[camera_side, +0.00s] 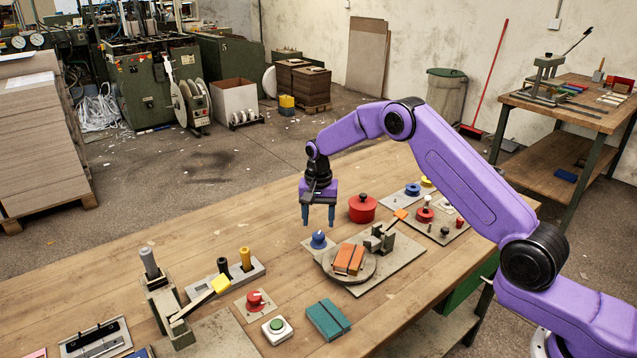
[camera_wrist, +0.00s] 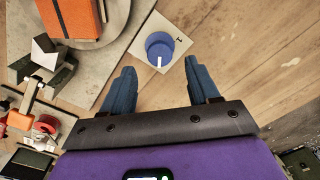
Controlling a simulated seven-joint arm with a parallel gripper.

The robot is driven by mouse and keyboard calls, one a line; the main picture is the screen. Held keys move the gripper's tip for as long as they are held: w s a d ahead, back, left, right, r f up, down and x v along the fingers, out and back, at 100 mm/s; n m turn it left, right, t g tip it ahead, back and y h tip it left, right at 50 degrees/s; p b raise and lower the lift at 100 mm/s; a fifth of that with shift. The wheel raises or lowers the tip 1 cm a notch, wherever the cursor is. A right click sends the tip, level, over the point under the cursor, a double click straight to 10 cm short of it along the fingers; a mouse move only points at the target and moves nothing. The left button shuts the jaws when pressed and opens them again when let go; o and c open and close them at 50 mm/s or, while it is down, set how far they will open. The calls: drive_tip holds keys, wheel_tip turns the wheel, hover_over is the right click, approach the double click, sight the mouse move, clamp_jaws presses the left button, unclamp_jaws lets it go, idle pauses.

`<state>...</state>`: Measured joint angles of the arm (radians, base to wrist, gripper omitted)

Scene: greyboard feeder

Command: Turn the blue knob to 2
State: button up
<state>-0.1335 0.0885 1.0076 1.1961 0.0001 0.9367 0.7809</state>
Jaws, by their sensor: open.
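The blue knob (camera_side: 318,239) sits on a small grey plate on the bench. In the wrist view the blue knob (camera_wrist: 160,45) has a white pointer line toward the bottom of the picture. A small mark, seemingly a 2, is on the plate to the knob's right; other marks cannot be made out. My gripper (camera_side: 318,218) is open and empty, fingers pointing down, a little above the knob. In the wrist view my gripper (camera_wrist: 160,68) has its two blue fingers apart, with the knob showing beyond the gap between their tips.
A turntable (camera_side: 330,268) with orange blocks stands just right of and nearer than the knob. A red pot (camera_side: 362,208) is behind right. A second blue round part (camera_side: 412,189) is on a panel farther back.

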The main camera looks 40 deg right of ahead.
sight(318, 235)
wheel_tip(318, 235, up, 13)
drive_tip(key=shift+r, duration=0.15)
idle(0.4)
drive_tip(key=s+a+r+n, duration=0.3)
drive_tip(key=s+a+n, duration=0.2)
drive_tip(key=s, duration=0.5)
drive_tip(key=s+a+r+n, duration=0.2)
drive_tip(key=s+a+n, duration=0.3)
drive_tip(key=s, duration=0.4)
drive_tip(key=s+d+f+n, duration=0.1)
drive_tip(key=s+d+n, duration=0.2)
drive_tip(key=s, duration=0.6)
drive_tip(key=s+d+f+n, duration=0.1)
drive_tip(key=s+n, duration=0.3)
drive_tip(key=s, duration=0.5)
drive_tip(key=s+d+f+n, duration=0.1)
drive_tip(key=s+d+n, duration=0.3)
drive_tip(key=s, duration=0.5)
drive_tip(key=shift+d, duration=0.35)
